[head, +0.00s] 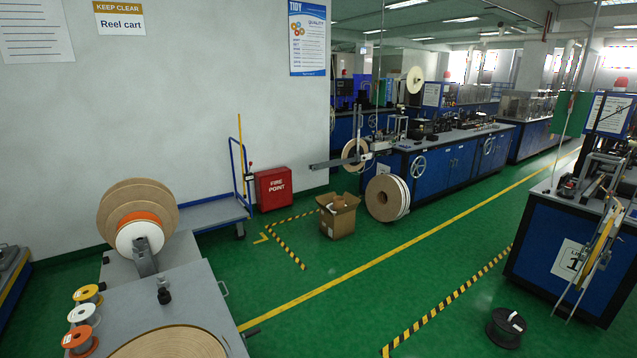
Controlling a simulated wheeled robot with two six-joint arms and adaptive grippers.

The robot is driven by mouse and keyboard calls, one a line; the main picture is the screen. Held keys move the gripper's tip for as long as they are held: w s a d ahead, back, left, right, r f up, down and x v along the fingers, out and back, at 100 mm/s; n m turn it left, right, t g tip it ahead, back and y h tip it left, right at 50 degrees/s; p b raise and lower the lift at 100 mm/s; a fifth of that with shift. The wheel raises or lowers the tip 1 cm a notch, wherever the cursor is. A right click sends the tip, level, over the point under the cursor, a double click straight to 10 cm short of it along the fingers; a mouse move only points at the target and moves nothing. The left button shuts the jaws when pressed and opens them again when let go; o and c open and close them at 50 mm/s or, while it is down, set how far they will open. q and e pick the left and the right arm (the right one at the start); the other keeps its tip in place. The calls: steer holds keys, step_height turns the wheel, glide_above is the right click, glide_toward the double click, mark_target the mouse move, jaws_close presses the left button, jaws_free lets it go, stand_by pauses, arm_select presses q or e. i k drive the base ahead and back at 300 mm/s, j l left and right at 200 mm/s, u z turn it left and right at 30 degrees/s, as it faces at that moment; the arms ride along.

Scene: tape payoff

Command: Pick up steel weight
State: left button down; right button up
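A small dark cylindrical piece with a narrower top (164,295) stands upright on the grey bench top (205,300) at the lower left. It looks like the steel weight, but it is too small to be sure. It stands apart from the small spools and the large reel around it. Neither my left nor my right gripper is in view.
Several small spools (83,314) line the bench's left side. A large flat tan reel (175,345) lies at its front; upright reels (125,205) stand behind on a bracket (145,258). A blue trolley (210,212) is beyond.

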mark_target(162, 281)
steer(key=i+l, duration=0.1)
steer(key=l, duration=0.25)
steer(key=i+l+z, duration=0.1)
steer(key=l, duration=0.25)
steer(key=i+l+z, duration=0.1)
steer(key=i+l+u, duration=0.15)
steer(key=i+l, duration=0.4)
steer(key=i, duration=0.2)
steer(key=i+l+u, duration=0.2)
steer(key=i+l, duration=0.4)
steer(key=i+j+u, duration=0.15)
steer(key=i+u, duration=0.8)
steer(key=i+l+u, duration=0.2)
steer(key=i+u, duration=0.25)
steer(key=i+l+u, duration=0.3)
steer(key=u, duration=0.2)
steer(key=i+l+u, duration=0.45)
steer(key=k, duration=0.1)
